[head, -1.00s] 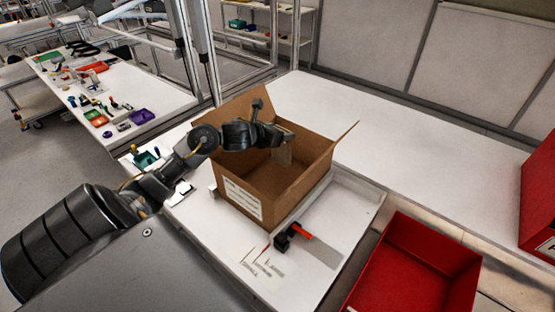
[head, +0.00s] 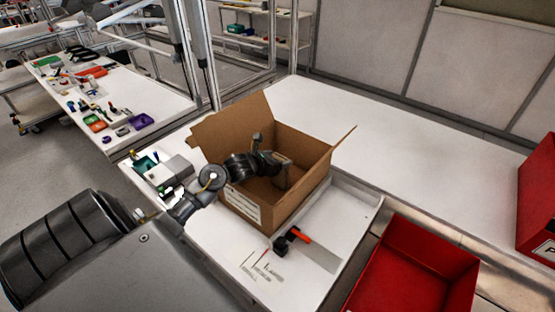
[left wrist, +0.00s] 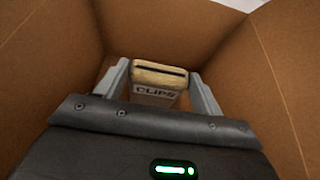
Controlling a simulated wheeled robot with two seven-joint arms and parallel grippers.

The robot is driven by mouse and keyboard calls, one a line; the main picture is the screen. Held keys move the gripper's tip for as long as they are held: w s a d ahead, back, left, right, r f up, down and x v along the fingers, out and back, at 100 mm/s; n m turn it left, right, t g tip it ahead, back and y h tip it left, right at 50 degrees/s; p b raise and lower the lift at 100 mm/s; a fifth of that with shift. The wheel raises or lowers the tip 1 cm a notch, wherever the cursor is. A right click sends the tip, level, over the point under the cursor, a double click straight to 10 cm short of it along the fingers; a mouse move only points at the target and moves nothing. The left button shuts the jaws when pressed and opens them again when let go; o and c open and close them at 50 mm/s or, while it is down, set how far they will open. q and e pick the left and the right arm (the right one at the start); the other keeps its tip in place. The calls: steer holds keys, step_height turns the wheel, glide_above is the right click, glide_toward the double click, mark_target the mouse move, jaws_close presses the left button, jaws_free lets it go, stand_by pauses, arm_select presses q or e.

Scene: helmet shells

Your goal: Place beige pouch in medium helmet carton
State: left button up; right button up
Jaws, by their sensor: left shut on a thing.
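The medium helmet carton (head: 237,207) is an open brown cardboard box with raised flaps and a white label on its front. It stands on the white table. My left gripper (head: 284,180) reaches down inside the carton, below the rim. In the left wrist view the beige pouch (left wrist: 158,80), marked "CLIPS", is upright between the two fingers of the left gripper (left wrist: 160,84), which are shut on it. The carton's inner walls (left wrist: 55,50) surround it. Whether the pouch touches the carton floor cannot be told. My right gripper is not in view.
A tool with an orange handle (head: 299,237) lies in the shallow white tray in front of the carton. A red bin (head: 420,262) stands at the lower right, and another red box (head: 540,205) at the right edge. The white table right of the carton is clear.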

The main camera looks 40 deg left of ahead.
arm_select(q)
steer(key=shift+f, duration=0.2)
steer(key=o, duration=1.3)
steer(key=shift+c, duration=0.2)
steer(key=shift+s, duration=0.1)
steer(key=b+v, duration=0.2)
steer(key=v, duration=1)
